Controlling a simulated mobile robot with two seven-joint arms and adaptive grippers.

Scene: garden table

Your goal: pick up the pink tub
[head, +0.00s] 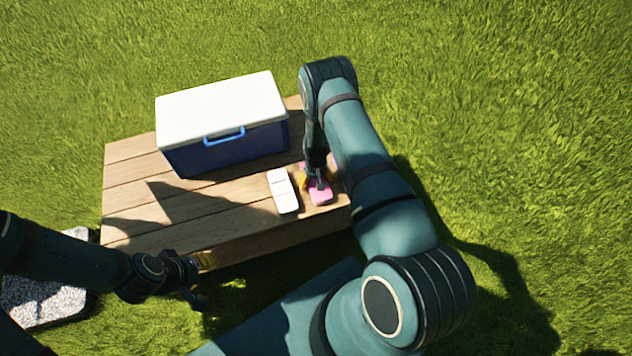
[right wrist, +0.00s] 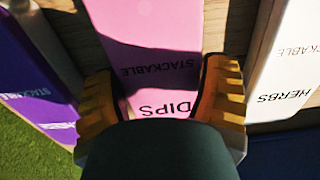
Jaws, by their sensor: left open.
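The pink tub (head: 320,195) lies on the wooden table near its front right corner, partly hidden by my right arm. In the right wrist view the pink tub (right wrist: 155,50) reads "STACKABLE" and "DIPS". My right gripper (right wrist: 160,100) has its yellow fingers on either side of the tub, close to its long edges; whether they press on it I cannot tell. In the head view my right gripper (head: 317,181) is down at the tub, mostly hidden. My left gripper (head: 203,280) is open and empty off the table's front edge.
A white tub (head: 283,191) marked "HERBS" in the right wrist view (right wrist: 285,60) lies beside the pink one. A purple tub (right wrist: 35,85) is on its other side. A blue cooler (head: 230,148) with white lid stands behind. The table's left part (head: 135,190) is clear.

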